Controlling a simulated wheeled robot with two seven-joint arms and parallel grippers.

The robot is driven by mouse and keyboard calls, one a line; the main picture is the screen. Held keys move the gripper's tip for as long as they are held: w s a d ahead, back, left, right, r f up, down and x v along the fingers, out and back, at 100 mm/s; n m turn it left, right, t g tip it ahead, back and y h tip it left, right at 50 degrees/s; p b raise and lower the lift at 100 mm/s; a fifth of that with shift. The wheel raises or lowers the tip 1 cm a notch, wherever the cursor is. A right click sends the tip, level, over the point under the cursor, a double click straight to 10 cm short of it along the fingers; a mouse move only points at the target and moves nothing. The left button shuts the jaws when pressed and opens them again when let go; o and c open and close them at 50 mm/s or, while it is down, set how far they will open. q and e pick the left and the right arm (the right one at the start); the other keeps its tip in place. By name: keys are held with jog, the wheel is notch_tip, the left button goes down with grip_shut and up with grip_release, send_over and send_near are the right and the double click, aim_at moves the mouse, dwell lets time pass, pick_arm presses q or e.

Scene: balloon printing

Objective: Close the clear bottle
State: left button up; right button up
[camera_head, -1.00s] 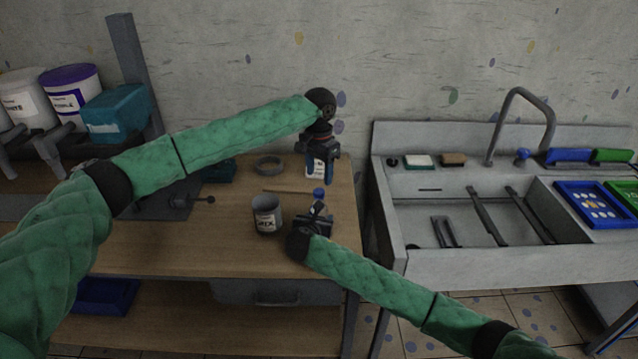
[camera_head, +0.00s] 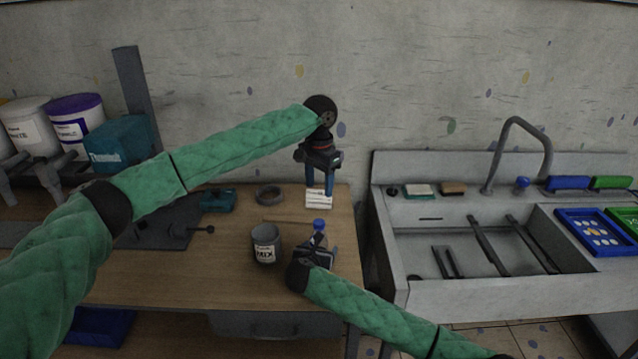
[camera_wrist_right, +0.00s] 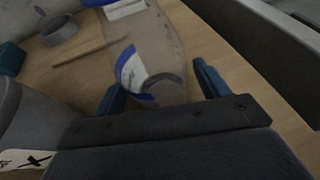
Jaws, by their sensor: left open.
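A grey labelled cup (camera_head: 266,244) stands left of my right gripper. A grey ring (camera_head: 268,195) and a thin stick (camera_head: 285,221) lie behind it. A sink (camera_head: 490,250) is beyond the bench's right edge. The bench front (camera_head: 190,290) is clear.

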jog(key=shift+s, duration=0.1)
jog(key=shift+s+a+r, duration=0.15)
jog(key=shift+s, duration=0.15)
jog(key=b+v, duration=0.2)
jog(key=v, duration=0.3)
jog(key=shift+s+a+r, duration=0.1)
jog(key=shift+s, duration=0.25)
jog(key=shift+s+a+r, duration=0.1)
jog(key=shift+s+r, duration=0.2)
jog(key=shift+s, duration=0.15)
jog(key=shift+f, duration=0.1)
